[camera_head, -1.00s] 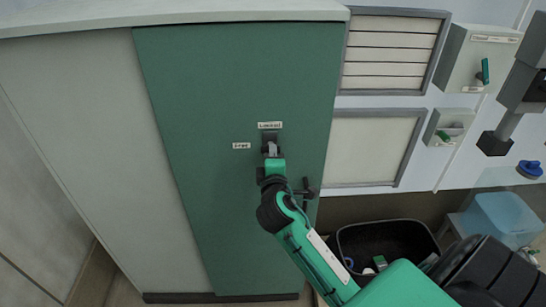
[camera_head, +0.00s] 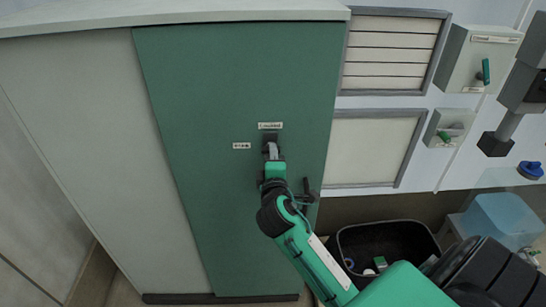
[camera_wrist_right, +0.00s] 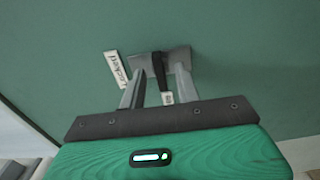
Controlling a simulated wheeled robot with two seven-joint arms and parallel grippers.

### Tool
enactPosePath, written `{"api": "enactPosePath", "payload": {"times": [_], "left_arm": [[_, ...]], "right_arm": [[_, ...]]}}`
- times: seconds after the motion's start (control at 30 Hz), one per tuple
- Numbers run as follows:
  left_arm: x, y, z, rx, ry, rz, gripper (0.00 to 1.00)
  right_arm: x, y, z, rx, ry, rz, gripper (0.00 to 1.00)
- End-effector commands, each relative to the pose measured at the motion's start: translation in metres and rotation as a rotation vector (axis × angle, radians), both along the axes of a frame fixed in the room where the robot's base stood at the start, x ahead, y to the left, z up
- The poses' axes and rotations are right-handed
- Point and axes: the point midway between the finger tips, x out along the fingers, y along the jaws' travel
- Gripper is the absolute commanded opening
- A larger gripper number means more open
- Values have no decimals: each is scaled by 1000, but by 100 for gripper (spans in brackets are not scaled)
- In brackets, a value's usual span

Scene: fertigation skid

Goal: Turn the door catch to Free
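The green cabinet door (camera_head: 215,85) is closed. Its catch has a grey plate (camera_head: 271,138) under a "Locked" label (camera_head: 270,125); a "Free" label (camera_head: 241,146) sits lower left. In the right wrist view the catch's dark lever (camera_wrist_right: 159,72) points at the gripper, and the Locked label (camera_wrist_right: 117,69) is left of it. My right gripper (camera_head: 271,152) is at the catch. In the right wrist view its two fingers (camera_wrist_right: 160,80) stand either side of the lever, with gaps showing; it looks open around it. My left gripper is not in view.
A dark door handle (camera_head: 306,196) is just right of my right wrist. A black bin (camera_head: 345,236) with small items stands at lower right, beside a blue tub (camera_head: 507,218). Wall boxes (camera_head: 478,60) are at upper right. The door left of the catch is clear.

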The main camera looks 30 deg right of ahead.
Motion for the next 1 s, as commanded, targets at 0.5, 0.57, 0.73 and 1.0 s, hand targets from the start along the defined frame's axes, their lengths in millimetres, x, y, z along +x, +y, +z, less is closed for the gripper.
{"api": "enactPosePath", "payload": {"times": [0.5, 0.57, 0.73, 1.0], "left_arm": [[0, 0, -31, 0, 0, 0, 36], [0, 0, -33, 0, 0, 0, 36], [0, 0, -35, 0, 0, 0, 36], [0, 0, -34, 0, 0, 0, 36]], "right_arm": [[-92, 56, -4, 5, 2, 1, 33], [-98, 60, -3, 3, 1, 1, 33], [-108, 66, -1, 1, 2, 0, 33], [-109, 67, 0, 1, 1, 0, 33]]}}
